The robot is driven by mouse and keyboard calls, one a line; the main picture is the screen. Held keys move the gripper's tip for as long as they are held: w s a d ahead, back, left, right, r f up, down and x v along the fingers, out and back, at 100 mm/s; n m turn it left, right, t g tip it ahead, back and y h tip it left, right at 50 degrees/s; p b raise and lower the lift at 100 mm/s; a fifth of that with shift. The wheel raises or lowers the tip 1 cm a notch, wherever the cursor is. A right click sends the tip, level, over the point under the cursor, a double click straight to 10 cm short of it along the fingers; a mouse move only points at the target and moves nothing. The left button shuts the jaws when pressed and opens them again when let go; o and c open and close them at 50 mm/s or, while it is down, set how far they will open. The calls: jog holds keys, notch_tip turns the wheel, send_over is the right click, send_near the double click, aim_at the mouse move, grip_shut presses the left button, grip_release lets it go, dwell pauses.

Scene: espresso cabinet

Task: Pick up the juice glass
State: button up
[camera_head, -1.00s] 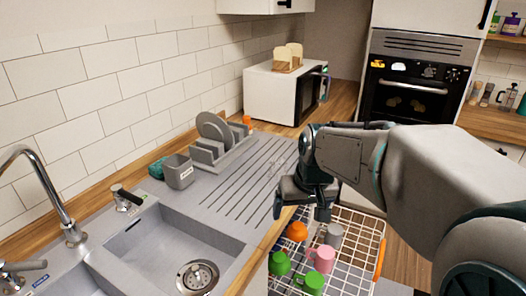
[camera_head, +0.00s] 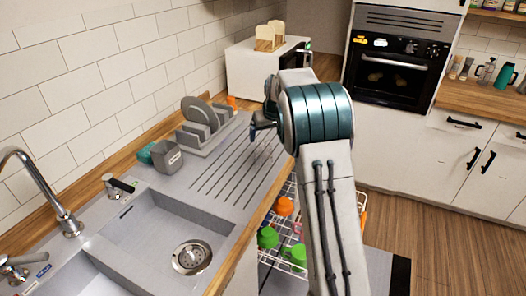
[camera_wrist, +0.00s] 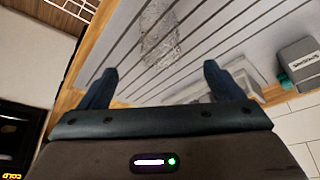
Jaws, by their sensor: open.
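The juice glass (camera_wrist: 161,34) is clear and faceted, and it shows in the wrist view on the grooved grey drainboard (camera_wrist: 218,45). It lies beyond my fingertips, roughly centred between them in the picture. My gripper (camera_wrist: 165,72) is open, with two dark blue fingers spread apart and nothing between them. In the head view my gripper (camera_head: 260,128) is over the right far part of the drainboard, partly hidden by my arm. I cannot make out the glass clearly in the head view.
A grey dish rack (camera_head: 207,128) with plates and a grey holder (camera_head: 167,157) stand left of the drainboard. The sink (camera_head: 165,235) is in front. A white microwave (camera_head: 255,66) stands behind. An open dishwasher rack (camera_head: 283,235) with coloured cups is below right.

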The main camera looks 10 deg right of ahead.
aim_at(264, 145)
jog(key=p+x, duration=0.1)
jog(key=x, duration=0.6)
jog(key=shift+w+f+p, duration=0.1)
jog(key=shift+f+p, duration=0.15)
jog(key=shift+p, duration=0.05)
jog(key=shift+p+x, duration=1.15)
jog(key=shift+x, duration=0.75)
jog(key=shift+w+f, duration=0.45)
jog(key=shift+f, duration=0.15)
jog(key=c, duration=1.2)
jog(key=shift+c, duration=0.5)
jog(key=shift+r, duration=0.15)
